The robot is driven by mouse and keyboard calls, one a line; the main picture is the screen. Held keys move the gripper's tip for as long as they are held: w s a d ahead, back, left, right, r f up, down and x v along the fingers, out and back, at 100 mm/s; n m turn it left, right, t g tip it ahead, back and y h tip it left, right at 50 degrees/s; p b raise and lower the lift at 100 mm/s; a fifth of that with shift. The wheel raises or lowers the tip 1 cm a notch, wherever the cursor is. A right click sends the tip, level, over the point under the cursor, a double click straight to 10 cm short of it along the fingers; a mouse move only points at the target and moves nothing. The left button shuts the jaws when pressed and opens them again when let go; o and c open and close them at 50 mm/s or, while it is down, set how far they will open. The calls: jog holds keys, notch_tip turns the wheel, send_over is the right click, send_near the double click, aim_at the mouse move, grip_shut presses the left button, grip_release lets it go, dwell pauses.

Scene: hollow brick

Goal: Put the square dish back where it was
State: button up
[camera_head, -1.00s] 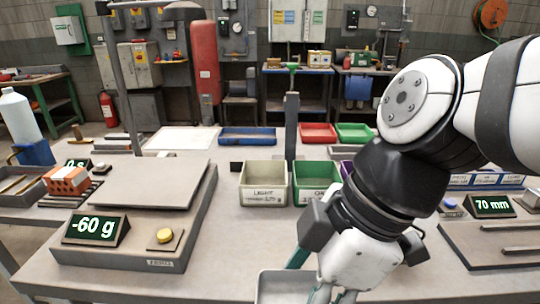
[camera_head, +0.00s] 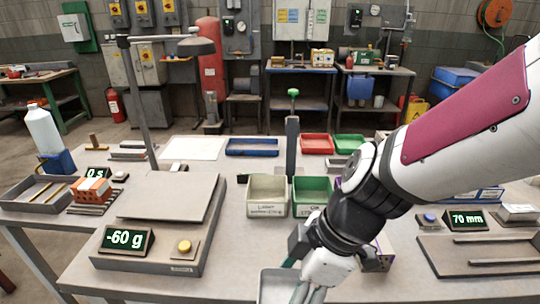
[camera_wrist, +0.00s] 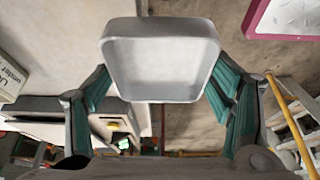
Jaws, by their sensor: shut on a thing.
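The square dish (camera_head: 277,287) is a pale grey, shallow tray at the bottom of the head view, partly cut off by the picture edge. In the wrist view the dish (camera_wrist: 160,68) is upper centre, its inside empty. My gripper (camera_head: 302,291) is shut on the dish; in the wrist view the teal fingers (camera_wrist: 158,92) flank its two sides. The scale (camera_head: 165,215) stands left of the dish, its plate bare, and its display (camera_head: 126,239) reads -60 g.
A cream bin (camera_head: 267,196) marked LIGHT and a green bin (camera_head: 312,196) stand beyond the dish. A post (camera_head: 292,145) rises behind them. A 70 mm gauge (camera_head: 468,219) is at the right. An orange brick (camera_head: 92,190) lies far left. Bare table shows between scale and bins.

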jog(key=shift+s+d+r+p, duration=0.1)
jog(key=shift+s+r+p, duration=0.1)
jog(key=shift+p, duration=0.3)
jog(key=w+a, duration=0.1)
jog(key=w, duration=0.3)
jog(key=w+a+f+p, duration=0.1)
jog(key=w, duration=0.3)
jog(key=w+a+p, duration=0.1)
jog(key=w, duration=0.4)
jog(key=shift+a+f, duration=0.3)
jog(key=shift+f, duration=0.05)
jog(key=shift+w+f, duration=0.1)
jog(key=shift+f, duration=1.7)
jog(key=shift+f+b, duration=0.1)
jog(key=shift+b, duration=0.2)
jog(key=o, duration=1.1)
jog(key=shift+o, duration=0.2)
